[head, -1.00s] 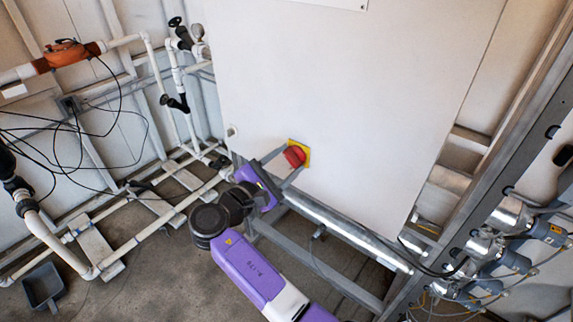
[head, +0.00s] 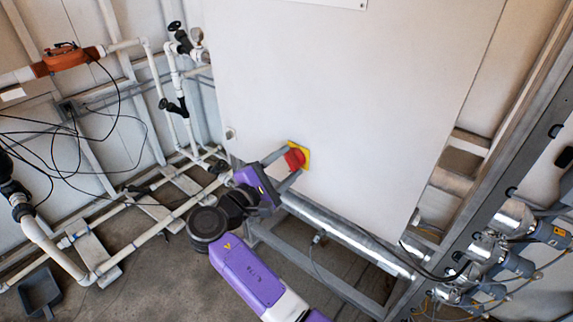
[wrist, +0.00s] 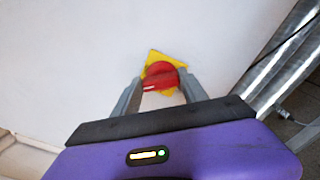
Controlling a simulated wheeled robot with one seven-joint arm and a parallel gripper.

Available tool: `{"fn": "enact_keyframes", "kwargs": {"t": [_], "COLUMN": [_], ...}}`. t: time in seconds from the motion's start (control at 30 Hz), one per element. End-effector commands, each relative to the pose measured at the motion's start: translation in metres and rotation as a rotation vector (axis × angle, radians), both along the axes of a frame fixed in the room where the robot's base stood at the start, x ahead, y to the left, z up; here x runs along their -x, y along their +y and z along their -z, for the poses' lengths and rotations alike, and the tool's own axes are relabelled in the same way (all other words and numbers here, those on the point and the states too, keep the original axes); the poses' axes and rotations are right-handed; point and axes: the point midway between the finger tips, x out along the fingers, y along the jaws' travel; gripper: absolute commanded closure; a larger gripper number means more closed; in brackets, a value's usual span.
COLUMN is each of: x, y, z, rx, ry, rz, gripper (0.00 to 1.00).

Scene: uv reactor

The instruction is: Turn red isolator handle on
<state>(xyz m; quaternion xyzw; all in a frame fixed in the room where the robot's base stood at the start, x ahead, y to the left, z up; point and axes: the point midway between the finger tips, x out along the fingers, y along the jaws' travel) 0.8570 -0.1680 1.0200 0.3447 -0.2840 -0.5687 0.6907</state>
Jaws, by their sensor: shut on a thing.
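The red isolator handle (head: 294,158) sits on a yellow square plate (head: 306,155) low on the white cabinet face. It also shows in the wrist view (wrist: 160,77), where a pale mark on the knob points to the lower left and the yellow plate (wrist: 153,57) looks tilted. My gripper (head: 284,166) reaches the knob from the lower left in the head view. In the wrist view my gripper (wrist: 160,84) has one grey finger on each side of the red knob, shut on it. The fingers' exact contact points are hard to make out.
The white cabinet (head: 350,90) fills the middle. A metal frame (head: 335,230) with a conduit runs along its lower edge. White pipes (head: 150,235) and black cables lie at the left. Valves with cables (head: 510,240) stand at the right. A grey dustpan (head: 40,292) lies on the floor.

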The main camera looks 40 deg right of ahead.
Motion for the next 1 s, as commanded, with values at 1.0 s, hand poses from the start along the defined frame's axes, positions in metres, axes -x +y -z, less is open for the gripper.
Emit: {"fn": "enact_keyframes", "kwargs": {"t": [1.0], "x": [0.013], "y": [0.071], "z": [0.001], "rx": [0.000], "ry": [0.000], "rz": [0.000], "gripper": [0.28]}}
